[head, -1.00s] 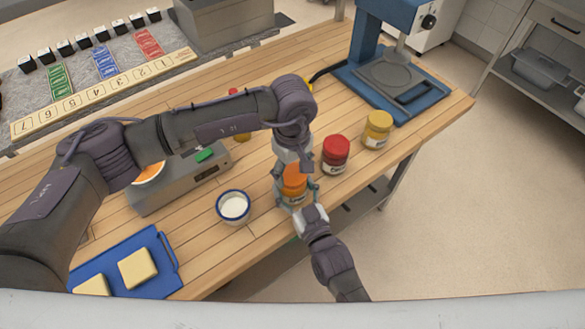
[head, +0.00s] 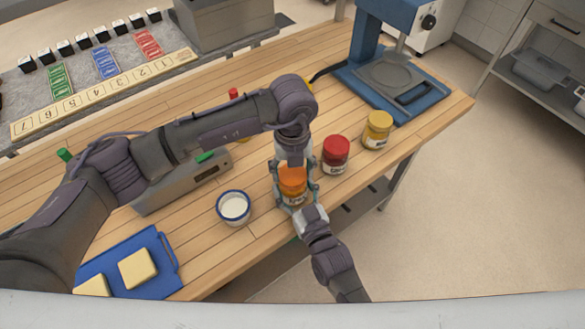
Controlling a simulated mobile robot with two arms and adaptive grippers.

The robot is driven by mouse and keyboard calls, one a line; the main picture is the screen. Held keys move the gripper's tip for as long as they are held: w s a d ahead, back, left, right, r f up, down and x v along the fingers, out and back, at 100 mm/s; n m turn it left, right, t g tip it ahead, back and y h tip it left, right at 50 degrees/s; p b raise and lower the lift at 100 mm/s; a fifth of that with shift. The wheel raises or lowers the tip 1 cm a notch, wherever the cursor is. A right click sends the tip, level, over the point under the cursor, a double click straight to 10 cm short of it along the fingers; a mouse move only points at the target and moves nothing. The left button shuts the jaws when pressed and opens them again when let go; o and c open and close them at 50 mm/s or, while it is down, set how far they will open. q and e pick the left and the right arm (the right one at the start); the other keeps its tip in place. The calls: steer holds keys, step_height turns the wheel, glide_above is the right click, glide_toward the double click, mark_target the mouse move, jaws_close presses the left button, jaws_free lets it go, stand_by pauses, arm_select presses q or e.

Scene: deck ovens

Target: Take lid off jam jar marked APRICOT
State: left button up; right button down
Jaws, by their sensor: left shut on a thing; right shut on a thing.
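The orange-lidded jar (head: 293,186) stands near the front edge of the wooden table; its label is partly covered and I cannot read it. My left gripper (head: 291,170) comes down from above and is shut on the jar's orange lid. The lid appears to sit on the jar; any gap between them is hidden. My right gripper (head: 297,197) reaches in from the front and is shut on the jar's body. A red-lidded jar (head: 336,154) and a yellow-lidded jar (head: 377,130) stand to the right, apart from it.
A small bowl of white content (head: 233,207) stands just left of the jar. A blue tray (head: 165,278) with pale blocks lies front left. A blue press (head: 395,85) stands at the back right.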

mark_target(293, 173)
arm_select(q)
steer(key=n, duration=1)
arm_select(e)
steer(key=shift+f, duration=0.1)
arm_select(q)
steer(key=shift+r, duration=0.15)
steer(key=shift+r, duration=1)
steer(key=shift+r, duration=2)
arm_select(e)
jaws_free()
